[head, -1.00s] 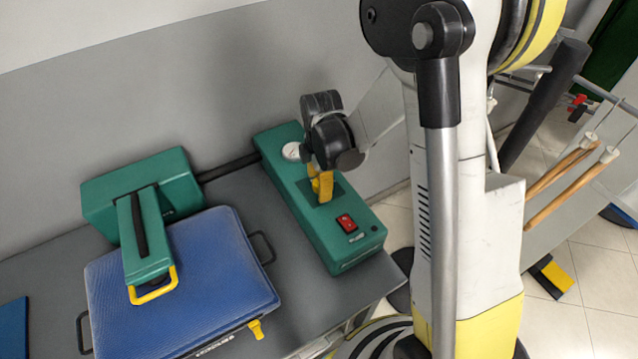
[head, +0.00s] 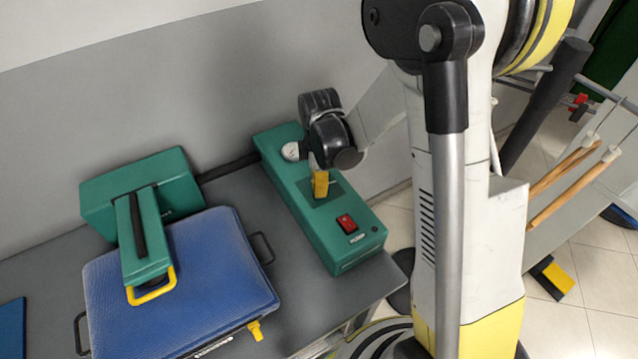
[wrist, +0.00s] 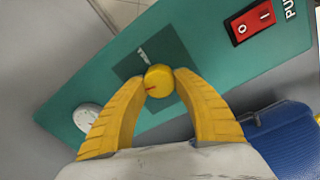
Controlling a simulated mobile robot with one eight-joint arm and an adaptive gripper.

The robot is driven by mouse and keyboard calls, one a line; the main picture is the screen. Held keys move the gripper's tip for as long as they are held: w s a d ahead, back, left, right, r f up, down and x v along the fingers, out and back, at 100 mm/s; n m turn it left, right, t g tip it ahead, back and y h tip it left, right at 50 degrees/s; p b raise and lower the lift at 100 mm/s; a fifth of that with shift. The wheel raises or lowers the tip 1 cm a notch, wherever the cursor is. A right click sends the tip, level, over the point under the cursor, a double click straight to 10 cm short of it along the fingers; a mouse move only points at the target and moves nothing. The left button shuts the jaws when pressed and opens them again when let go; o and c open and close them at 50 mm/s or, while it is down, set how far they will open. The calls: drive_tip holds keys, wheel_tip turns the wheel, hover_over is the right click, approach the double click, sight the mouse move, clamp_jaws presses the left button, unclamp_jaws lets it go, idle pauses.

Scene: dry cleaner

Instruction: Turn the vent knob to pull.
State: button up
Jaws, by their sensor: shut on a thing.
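The vent knob (wrist: 159,79) is a small round yellow knob on a dark square plate (wrist: 133,65) of the green control box. A short red mark on the knob points left in the wrist view. A pale mark, too small to read, lies on the plate above the knob. My gripper (wrist: 160,76) has its two yellow fingers shut on the knob, one at each side. In the head view my gripper (head: 320,184) points down at the green box (head: 346,222), and its fingers hide the knob.
A red rocker switch (head: 346,223) and a round white gauge (head: 291,151) sit on the box at either side of the plate. A blue padded press (head: 205,265) with a green arm stands to the left. A wall is close behind.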

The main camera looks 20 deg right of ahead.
drive_tip(key=m+b, duration=0.1)
drive_tip(key=m, duration=0.3)
drive_tip(key=shift+m, duration=0.3)
drive_tip(key=m, duration=0.3)
drive_tip(key=shift+m, duration=0.3)
drive_tip(key=m+b, duration=0.1)
drive_tip(key=m, duration=0.2)
drive_tip(key=shift+w, duration=0.1)
drive_tip(key=shift+d+m+g, duration=0.1)
drive_tip(key=shift+m+g, duration=0.2)
drive_tip(key=shift+m, duration=1.7)
drive_tip(key=o, duration=1.2)
